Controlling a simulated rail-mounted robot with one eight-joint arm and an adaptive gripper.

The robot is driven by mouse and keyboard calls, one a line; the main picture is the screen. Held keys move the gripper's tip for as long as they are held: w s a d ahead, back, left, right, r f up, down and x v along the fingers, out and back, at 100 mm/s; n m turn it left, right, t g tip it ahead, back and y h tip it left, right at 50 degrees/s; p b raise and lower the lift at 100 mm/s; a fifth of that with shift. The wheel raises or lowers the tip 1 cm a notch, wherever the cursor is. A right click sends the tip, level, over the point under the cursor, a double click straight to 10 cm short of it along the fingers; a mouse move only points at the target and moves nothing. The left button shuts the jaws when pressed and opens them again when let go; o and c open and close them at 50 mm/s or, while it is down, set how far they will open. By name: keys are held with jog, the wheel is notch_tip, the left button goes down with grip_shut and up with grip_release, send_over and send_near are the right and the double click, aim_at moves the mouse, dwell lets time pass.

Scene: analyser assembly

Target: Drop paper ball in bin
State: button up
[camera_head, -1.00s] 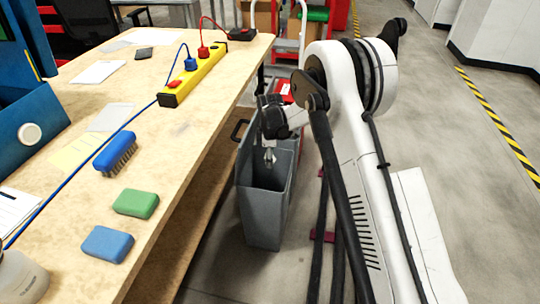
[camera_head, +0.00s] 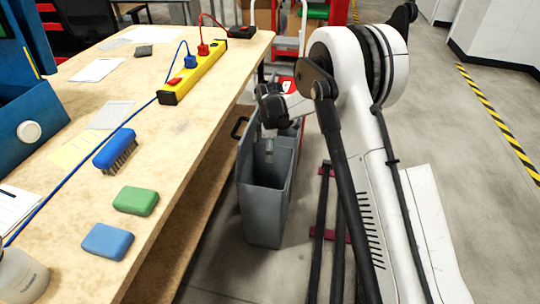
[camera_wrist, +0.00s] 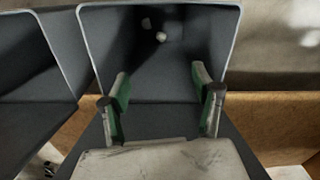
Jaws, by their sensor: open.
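The grey bin (camera_head: 262,218) stands on the floor beside the table, open at the top. My gripper (camera_head: 268,150) hangs over its opening in the head view. In the wrist view my gripper (camera_wrist: 161,88) is open, its two green-lined fingers apart with nothing between them. The grey bin (camera_wrist: 225,45) lies beyond the fingers in that view. Two small pale lumps (camera_wrist: 161,37) show inside it, deep at the top of the picture. They look like paper balls, though they are too small to be certain. The bin's lower inside is partly hidden by my gripper.
A second grey bin (camera_wrist: 35,75) stands beside the first in the wrist view. The wooden table (camera_head: 185,130) edge runs close to the bin's left. It carries a brush (camera_head: 115,150), green and blue blocks and a yellow power strip (camera_head: 193,78). The floor at right is clear.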

notch_tip(320, 180, up, 9)
dwell(0.3)
dwell(0.5)
jog(key=d+r+p, duration=0.4)
jog(key=d+r, duration=0.1)
jog(key=r, duration=0.3)
jog(key=shift+s, duration=0.45)
